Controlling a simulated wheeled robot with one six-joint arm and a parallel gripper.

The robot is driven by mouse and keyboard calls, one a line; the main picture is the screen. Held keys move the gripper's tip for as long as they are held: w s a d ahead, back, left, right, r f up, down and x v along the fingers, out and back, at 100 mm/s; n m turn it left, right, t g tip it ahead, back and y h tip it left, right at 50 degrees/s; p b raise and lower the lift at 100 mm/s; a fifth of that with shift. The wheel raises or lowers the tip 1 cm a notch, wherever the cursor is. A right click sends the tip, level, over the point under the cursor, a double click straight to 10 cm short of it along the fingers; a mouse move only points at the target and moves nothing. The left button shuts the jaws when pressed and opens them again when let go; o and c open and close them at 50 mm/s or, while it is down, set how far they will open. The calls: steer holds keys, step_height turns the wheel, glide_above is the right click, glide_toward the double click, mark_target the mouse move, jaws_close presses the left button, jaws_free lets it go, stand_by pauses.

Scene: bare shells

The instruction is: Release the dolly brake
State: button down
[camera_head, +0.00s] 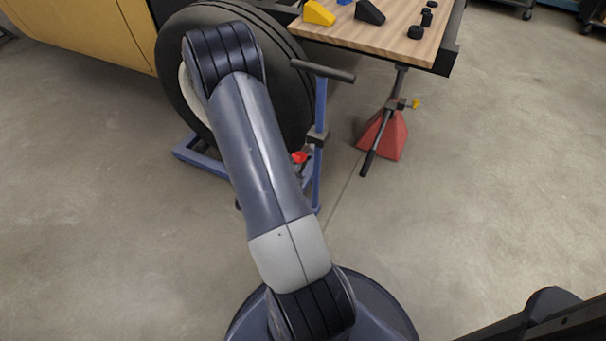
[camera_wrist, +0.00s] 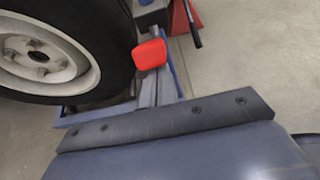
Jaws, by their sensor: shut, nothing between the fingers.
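The blue wheel dolly (camera_head: 318,180) stands on the floor with a large tyre (camera_head: 180,55) on it and a black crossbar handle (camera_head: 322,70) on top. A red brake pedal (camera_head: 299,157) sits low by its upright. In the wrist view, the red pedal (camera_wrist: 150,54) is just beyond my gripper (camera_wrist: 165,122), near the blue frame (camera_wrist: 75,118). I see no contact between them. My gripper shows as a dark bolted bar along the bottom, shut and empty, its tips not clearly seen. In the head view my arm hides it and part of the tyre.
A wooden-topped table (camera_head: 385,38) with yellow and black blocks is at the back. A red stand (camera_head: 385,135) with a dark lever is right of the dolly. The floor at right is clear.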

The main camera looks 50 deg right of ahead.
mark_target(297, 157)
steer(key=r+y+p, duration=0.1)
steer(key=p, duration=0.1)
steer(key=d+r+y+p, duration=0.1)
steer(key=r+p, duration=0.1)
steer(key=shift+w+r+g, duration=0.1)
steer(key=shift+r+g, duration=0.1)
steer(key=shift+g, duration=0.1)
steer(key=r+y+p, duration=0.1)
steer(key=p, duration=0.2)
steer(key=d+r+y+p, duration=0.1)
steer(key=p, duration=0.1)
steer(key=shift+w+d+r+g+p, duration=0.1)
steer(key=shift+w+r+g+p, duration=0.1)
steer(key=shift+g+p, duration=0.15)
steer(key=d+r+y+p, duration=0.1)
steer(key=p, duration=0.3)
steer(key=d+r+y+p, duration=0.1)
steer(key=y+p, duration=0.1)
steer(key=p, duration=0.2)
steer(key=shift+w+d+r+g, duration=0.15)
steer(key=shift+w+d+g, duration=0.1)
steer(key=shift+w+g, duration=0.1)
steer(key=shift+f, duration=0.25)
steer(key=shift+r, duration=0.1)
steer(key=shift+r+p, duration=0.45)
steer(key=shift+r, duration=0.3)
